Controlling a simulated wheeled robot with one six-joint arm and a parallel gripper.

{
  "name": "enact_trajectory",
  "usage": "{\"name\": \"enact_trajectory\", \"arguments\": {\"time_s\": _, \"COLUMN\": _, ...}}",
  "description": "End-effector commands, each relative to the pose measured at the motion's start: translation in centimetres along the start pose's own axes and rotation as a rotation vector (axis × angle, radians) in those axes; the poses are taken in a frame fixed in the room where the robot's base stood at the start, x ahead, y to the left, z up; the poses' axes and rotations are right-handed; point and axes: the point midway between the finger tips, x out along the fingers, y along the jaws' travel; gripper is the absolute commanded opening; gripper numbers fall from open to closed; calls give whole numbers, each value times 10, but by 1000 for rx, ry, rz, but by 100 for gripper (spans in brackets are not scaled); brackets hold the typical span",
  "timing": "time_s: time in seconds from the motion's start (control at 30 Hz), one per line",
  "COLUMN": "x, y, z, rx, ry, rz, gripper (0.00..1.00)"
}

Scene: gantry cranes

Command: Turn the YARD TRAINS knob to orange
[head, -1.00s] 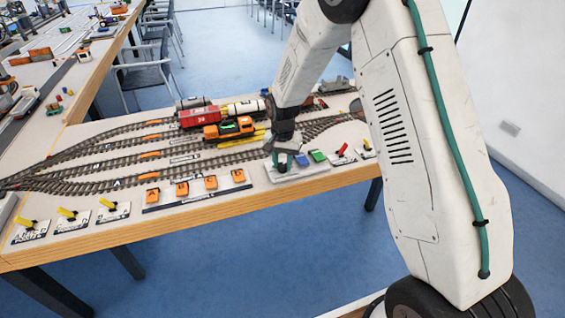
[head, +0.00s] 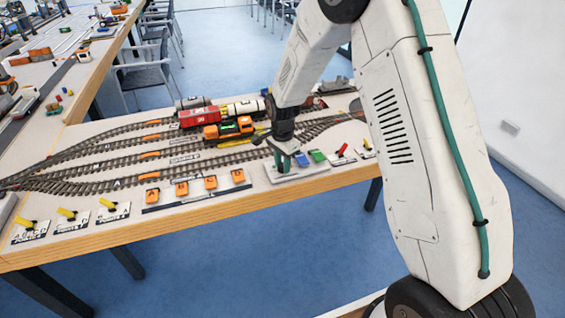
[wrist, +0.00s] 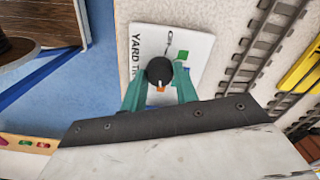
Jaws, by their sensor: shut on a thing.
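The YARD TRAINS knob (wrist: 159,71) is a round black knob on a white plate (wrist: 143,43) in the wrist view. Part of the printed name shows on the plate. The orange one is partly covered. My gripper (wrist: 160,77) has its two teal fingers shut on the knob, one on each side. I cannot make out where the knob points. In the head view my gripper (head: 280,160) is down at the pale panel (head: 297,174) near the table's front edge.
A red lever (head: 343,151) stands farther right. Several orange switches (head: 181,188) lie to the left. Tracks with an orange locomotive (head: 229,129) run behind.

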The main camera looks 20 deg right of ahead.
Motion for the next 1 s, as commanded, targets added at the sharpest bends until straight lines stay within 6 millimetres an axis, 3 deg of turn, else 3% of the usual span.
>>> {"name": "enact_trajectory", "arguments": {"time_s": 0.47, "x": 0, "y": -1, "z": 1, "rx": 10, "ry": -1, "rz": -1, "gripper": 7}}
{"name": "enact_trajectory", "arguments": {"time_s": 0.5, "x": 0, "y": -1, "z": 1, "rx": 10, "ry": -1, "rz": -1, "gripper": 41}}
{"name": "enact_trajectory", "arguments": {"time_s": 0.53, "x": 0, "y": -1, "z": 1, "rx": 10, "ry": -1, "rz": -1, "gripper": 49}}
{"name": "enact_trajectory", "arguments": {"time_s": 0.87, "x": -2, "y": 0, "z": -1, "rx": 11, "ry": 0, "rz": -1, "gripper": 51}}
{"name": "enact_trajectory", "arguments": {"time_s": 1.0, "x": -19, "y": -1, "z": 0, "rx": 9, "ry": 1, "rz": -4, "gripper": 51}}
